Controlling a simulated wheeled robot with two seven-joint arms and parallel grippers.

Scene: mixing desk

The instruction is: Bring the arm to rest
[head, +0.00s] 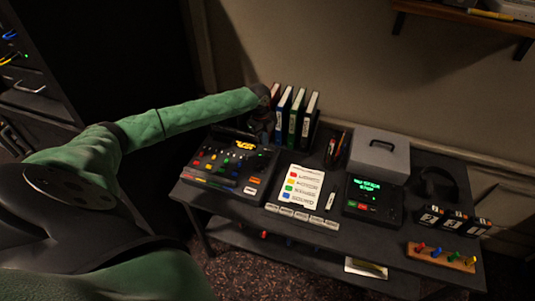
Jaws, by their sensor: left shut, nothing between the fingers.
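My left arm, in a green sleeve, reaches in from the left of the head view. Its dark gripper (263,136) points down above the back right part of the mixing desk (228,168), in front of the upright binders (296,116). The gripper is shut with nothing seen in it. Its fingertips are small and dark, so I cannot tell whether they touch the desk. My right gripper is out of view.
On the table (335,228) stand a colour-coded sheet (301,187), a grey box (379,155), a console with a green display (373,199), headphones (439,184) and black numbered blocks (452,219). A wooden peg board (441,257) lies near the front right edge. A shelf (465,16) hangs above.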

